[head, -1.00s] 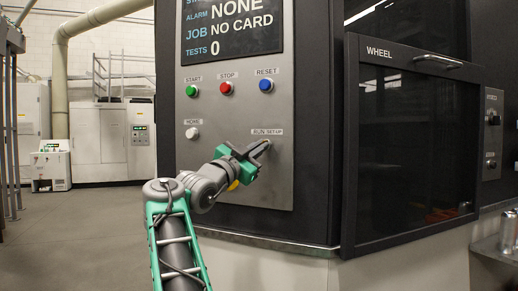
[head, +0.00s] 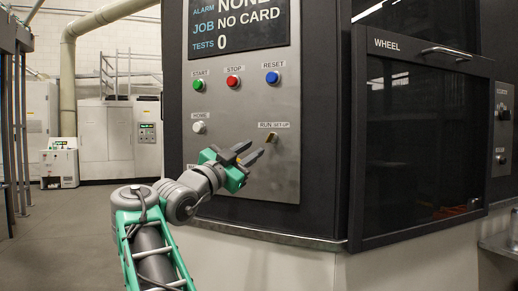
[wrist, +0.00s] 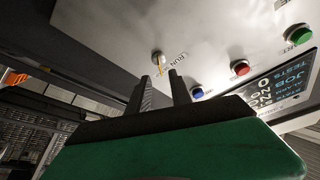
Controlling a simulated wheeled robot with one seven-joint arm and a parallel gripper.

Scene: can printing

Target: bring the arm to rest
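My gripper (head: 248,153) is in front of the machine's control panel, a little left of and below the run/setup switch (head: 271,137). Its two dark fingers are apart with nothing between them. In the wrist view my gripper (wrist: 160,82) shows the same open fingers, and the switch (wrist: 158,59) sits just beyond their tips, not touching them as far as I can see. My grey and green arm reaches up from the bottom left of the head view.
The panel (head: 240,105) carries a green start button (head: 197,87), a red stop button (head: 233,81), a blue reset button (head: 272,77) and a white home button (head: 199,127). A closed dark wheel door (head: 415,145) stands to the right. Open floor (head: 80,225) lies left.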

